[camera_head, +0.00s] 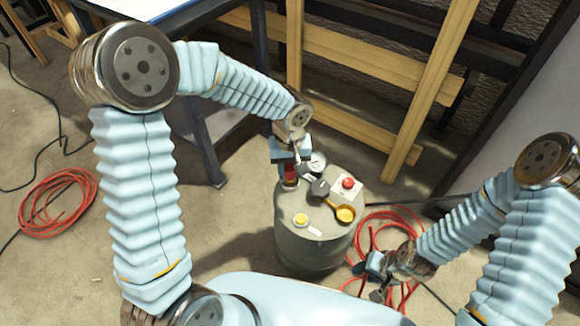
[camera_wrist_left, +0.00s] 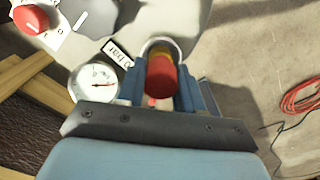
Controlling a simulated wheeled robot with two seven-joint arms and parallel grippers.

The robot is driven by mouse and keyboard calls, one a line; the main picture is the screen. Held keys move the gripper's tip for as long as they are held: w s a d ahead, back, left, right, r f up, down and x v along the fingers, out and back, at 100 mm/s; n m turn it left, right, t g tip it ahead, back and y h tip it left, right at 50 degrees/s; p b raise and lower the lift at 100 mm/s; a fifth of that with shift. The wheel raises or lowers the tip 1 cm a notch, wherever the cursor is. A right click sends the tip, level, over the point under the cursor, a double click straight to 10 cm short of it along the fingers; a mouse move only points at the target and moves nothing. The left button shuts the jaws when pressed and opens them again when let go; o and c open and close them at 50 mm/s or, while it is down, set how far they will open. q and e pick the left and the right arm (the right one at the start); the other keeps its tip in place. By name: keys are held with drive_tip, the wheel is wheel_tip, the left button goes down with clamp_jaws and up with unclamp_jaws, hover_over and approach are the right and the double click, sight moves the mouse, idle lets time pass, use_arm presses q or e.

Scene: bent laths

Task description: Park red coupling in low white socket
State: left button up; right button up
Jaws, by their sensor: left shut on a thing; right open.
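The red coupling (camera_wrist_left: 161,76) is between the fingers of my left gripper (camera_wrist_left: 160,95) in the left wrist view; a yellow band shows at its far end. A white ring, apparently the low white socket (camera_wrist_left: 147,45), shows around that far end; I cannot tell whether the coupling is inside it or just above it. In the head view the red coupling (camera_head: 290,173) is at the drum top's back left edge, under my left gripper (camera_head: 290,166). The socket is hidden there. My right gripper (camera_head: 372,279) is open and empty, low beside the drum.
Red hose (camera_head: 405,222) lies right of the drum. Wooden laths (camera_head: 345,55) stand behind.

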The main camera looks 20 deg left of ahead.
use_arm(q)
drive_tip(key=shift+s+f+b, duration=0.1)
drive_tip(key=shift+f+b, duration=0.15)
drive_tip(key=shift+b, duration=0.4)
idle(1.6)
idle(0.3)
drive_tip(key=o, duration=1.2)
wheel_tip(320, 180, up, 14)
drive_tip(key=shift+f+p, duration=0.1)
drive_tip(key=shift+p, duration=0.9)
drive_tip(key=shift+a, duration=0.1)
